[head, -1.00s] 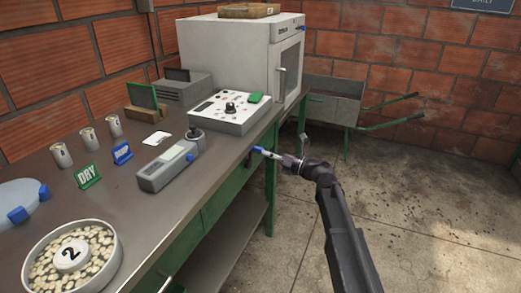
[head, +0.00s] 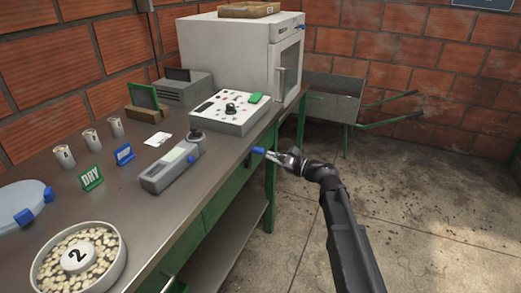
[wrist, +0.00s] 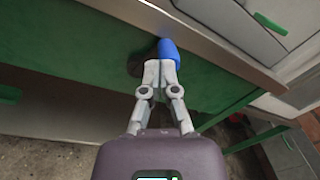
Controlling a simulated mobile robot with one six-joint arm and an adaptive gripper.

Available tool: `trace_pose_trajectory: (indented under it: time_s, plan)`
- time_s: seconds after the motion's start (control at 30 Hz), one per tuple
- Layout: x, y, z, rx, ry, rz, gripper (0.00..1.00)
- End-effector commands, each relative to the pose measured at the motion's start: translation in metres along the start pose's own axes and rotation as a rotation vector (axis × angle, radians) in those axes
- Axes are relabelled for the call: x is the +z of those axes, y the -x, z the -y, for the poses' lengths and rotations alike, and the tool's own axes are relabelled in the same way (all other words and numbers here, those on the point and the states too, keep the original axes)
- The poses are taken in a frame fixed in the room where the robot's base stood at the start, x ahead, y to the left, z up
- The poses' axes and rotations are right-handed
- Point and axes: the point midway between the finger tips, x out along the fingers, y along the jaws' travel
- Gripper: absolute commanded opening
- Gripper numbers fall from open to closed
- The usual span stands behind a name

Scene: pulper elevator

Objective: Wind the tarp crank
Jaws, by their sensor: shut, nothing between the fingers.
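A blue knob (head: 258,150) sticks out at the front edge of the bench and looks like the handle of the crank. In the wrist view the knob (wrist: 168,50) stands just beyond my fingertips, with a dark part (wrist: 138,62) behind it on the green bench apron. My gripper (head: 273,154) is shut and empty, its fingers pointing at the bench. In the wrist view its fingertips (wrist: 161,65) are together at the knob's near end; I cannot tell whether they touch it. The crank's arm is mostly hidden, and no tarp can be made out.
The bench top (head: 150,205) holds a grey handheld meter (head: 172,165), a control box (head: 230,110), a white oven (head: 240,60), small cups and a bowl of beans (head: 80,258). A wheelbarrow (head: 335,100) stands behind. The concrete floor (head: 430,235) at right is clear.

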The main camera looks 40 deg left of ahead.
Motion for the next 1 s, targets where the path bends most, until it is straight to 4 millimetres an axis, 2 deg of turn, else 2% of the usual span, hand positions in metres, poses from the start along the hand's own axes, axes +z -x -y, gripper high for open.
trace_pose_trajectory:
  time_s: [1.0]
  plan:
    - [0.028,0.023,-0.009,0.057,1.470,-0.088,0.00]
